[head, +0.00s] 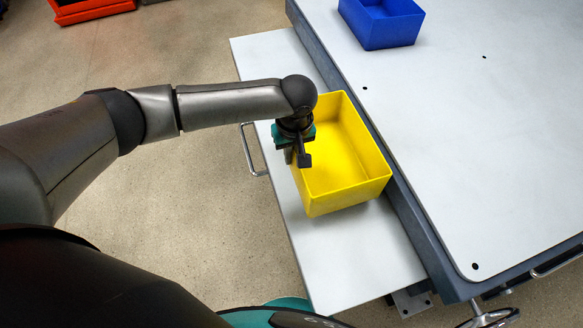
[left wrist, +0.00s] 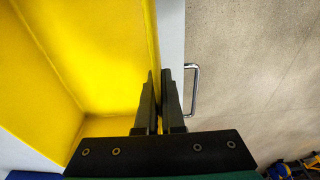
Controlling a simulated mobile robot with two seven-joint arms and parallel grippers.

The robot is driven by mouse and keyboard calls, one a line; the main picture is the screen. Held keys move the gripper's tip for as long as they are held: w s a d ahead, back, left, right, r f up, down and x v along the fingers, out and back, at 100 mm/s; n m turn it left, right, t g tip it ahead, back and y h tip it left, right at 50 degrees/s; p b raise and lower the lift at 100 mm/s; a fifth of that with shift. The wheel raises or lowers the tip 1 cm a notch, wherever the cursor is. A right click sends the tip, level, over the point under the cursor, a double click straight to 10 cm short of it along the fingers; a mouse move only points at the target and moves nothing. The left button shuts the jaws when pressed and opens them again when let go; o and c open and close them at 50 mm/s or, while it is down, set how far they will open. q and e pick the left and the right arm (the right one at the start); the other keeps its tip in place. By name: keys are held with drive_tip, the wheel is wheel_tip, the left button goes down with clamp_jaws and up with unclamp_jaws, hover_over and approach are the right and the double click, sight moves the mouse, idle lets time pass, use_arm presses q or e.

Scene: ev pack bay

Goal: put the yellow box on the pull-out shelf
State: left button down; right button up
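The yellow box (head: 345,190) is an open-topped bin. In the head view it is upright over the pale pull-out shelf (head: 355,260), near the middle of its length. I cannot tell for sure whether its base touches the shelf. My left gripper (head: 298,162) is at the box's left wall, one finger inside and one outside. In the left wrist view the gripper (left wrist: 161,80) has its fingers close together on the wall of the yellow box (left wrist: 80,50). The fingertips hide part of the wall. My right gripper is not in view.
A white-topped bench (head: 480,130) with a dark edge stands right of the shelf, with a blue bin (head: 382,22) at its back. The shelf's metal handle (head: 252,150) sticks out to the left. A red bin (head: 92,10) is at the far left. The shelf's front and back ends are clear.

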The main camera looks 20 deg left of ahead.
sight(291, 169)
use_arm(q)
drive_tip(key=shift+w+d+f+b, duration=0.1)
drive_tip(key=shift+f+b, duration=0.7)
drive_tip(key=shift+f, duration=1.55)
drive_tip(key=shift+r, duration=0.1)
drive_tip(key=c, duration=1.5)
unclamp_jaws()
drive_tip(key=shift+f, duration=0.2)
drive_tip(key=o, duration=0.5)
drive_tip(key=shift+c, duration=0.2)
drive_tip(key=r+p, duration=0.1)
drive_tip(key=r, duration=0.3)
drive_tip(key=s+r+p, duration=0.1)
drive_tip(key=r+p, duration=0.1)
drive_tip(key=r, duration=0.2)
drive_tip(key=r+p, duration=0.1)
drive_tip(key=r, duration=0.3)
drive_tip(key=shift+s+d+r+p, duration=0.1)
drive_tip(key=shift+s+d+p, duration=0.1)
drive_tip(key=shift+d+p, duration=0.1)
